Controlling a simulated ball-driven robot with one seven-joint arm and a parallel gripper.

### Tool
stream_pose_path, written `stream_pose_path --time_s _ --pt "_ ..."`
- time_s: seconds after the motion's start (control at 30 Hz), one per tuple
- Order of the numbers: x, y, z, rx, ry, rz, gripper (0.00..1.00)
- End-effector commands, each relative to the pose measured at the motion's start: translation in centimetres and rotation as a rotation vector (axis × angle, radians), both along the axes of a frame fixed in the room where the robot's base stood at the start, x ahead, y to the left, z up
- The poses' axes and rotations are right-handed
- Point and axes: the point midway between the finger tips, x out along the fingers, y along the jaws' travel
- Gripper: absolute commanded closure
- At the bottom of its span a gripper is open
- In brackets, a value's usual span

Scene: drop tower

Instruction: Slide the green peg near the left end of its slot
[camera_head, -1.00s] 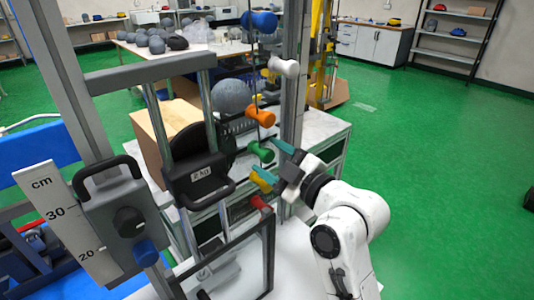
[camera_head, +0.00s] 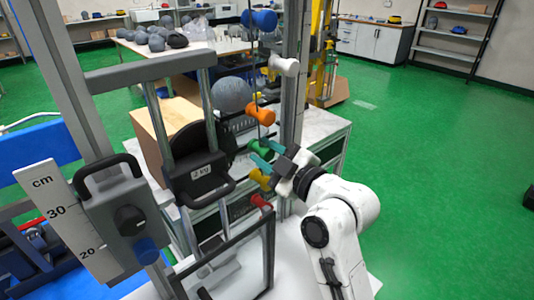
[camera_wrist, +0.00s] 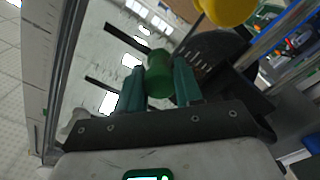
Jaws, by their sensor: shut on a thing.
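The green peg (camera_head: 261,149) is one of a vertical row of coloured pegs on the drop tower. My gripper (camera_head: 262,155) reaches it from the lower right, with its teal fingers around the peg. In the wrist view the green peg (camera_wrist: 159,76) sits between the two teal fingers (camera_wrist: 158,88), which are shut on it. A dark slot (camera_wrist: 127,40) shows in the pale panel beyond the peg. The peg's exact place along its own slot is hidden.
An orange peg (camera_head: 261,114) is just above and a yellow peg (camera_head: 262,179) just below, close to my fingers. A red peg (camera_head: 260,201) is lower. A black 2 kg weight carriage (camera_head: 200,175) hangs to the left. The tower's grey upright (camera_head: 292,75) stands behind.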

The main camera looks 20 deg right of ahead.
Motion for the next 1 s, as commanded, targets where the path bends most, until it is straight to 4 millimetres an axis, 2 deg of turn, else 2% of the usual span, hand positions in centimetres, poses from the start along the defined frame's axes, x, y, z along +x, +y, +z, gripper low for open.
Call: stream_pose_path --time_s 0.03,0.13,0.37,0.63,0.9,0.93,1.0 --pt "0.0 0.0 0.0 0.0 0.001 0.001 0.91" --pt "0.0 0.0 0.0 0.0 0.001 0.001 1.0" --pt "0.0 0.0 -0.1 -0.001 0.002 0.001 1.0" --pt "-1.0 3.1 -0.1 -0.001 0.005 0.008 1.0" --pt "-1.0 3.4 -0.2 0.002 0.005 0.011 1.0" --pt "-1.0 3.4 -0.2 0.002 0.005 0.011 0.64" --pt "-1.0 3.4 -0.2 0.002 0.004 0.012 0.57"
